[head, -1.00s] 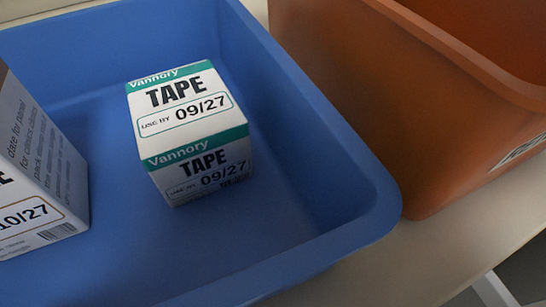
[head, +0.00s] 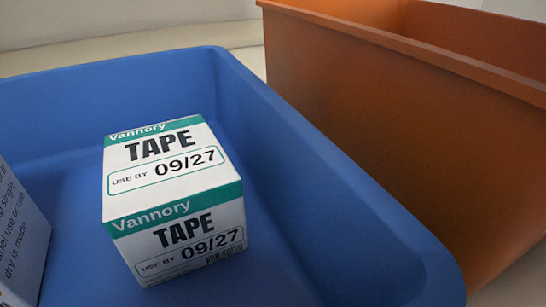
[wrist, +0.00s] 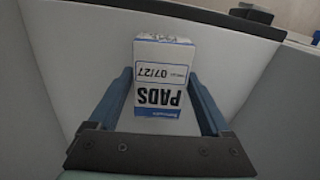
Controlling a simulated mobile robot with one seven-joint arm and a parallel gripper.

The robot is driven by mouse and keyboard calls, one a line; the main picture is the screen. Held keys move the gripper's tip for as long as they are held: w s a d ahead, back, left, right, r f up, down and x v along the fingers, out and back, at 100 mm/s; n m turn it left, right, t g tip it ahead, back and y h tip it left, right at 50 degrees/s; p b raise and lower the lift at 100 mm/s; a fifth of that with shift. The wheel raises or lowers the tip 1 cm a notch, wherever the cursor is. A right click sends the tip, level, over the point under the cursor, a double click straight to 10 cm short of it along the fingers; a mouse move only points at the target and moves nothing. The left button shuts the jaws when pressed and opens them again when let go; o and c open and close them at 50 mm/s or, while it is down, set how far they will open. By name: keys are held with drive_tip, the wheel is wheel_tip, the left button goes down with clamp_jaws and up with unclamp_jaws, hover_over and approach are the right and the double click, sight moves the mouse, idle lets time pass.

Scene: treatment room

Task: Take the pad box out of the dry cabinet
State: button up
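In the wrist view a white pad box (wrist: 162,88) with a blue band reads "PADS" and "07/27" upside down. My gripper (wrist: 161,74) has its two blue fingers at the left and right sides of this box, with the tips against its edges; it looks shut on the box. The head view shows neither gripper nor pad box.
In the head view a blue tray (head: 300,180) holds a tape box (head: 175,200) marked 09/27 and another white box (head: 20,235), cut off at left. An orange bin (head: 400,120) stands right behind the tray.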

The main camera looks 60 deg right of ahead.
drive_tip(key=c, duration=1)
drive_tip(key=shift+r, duration=0.1)
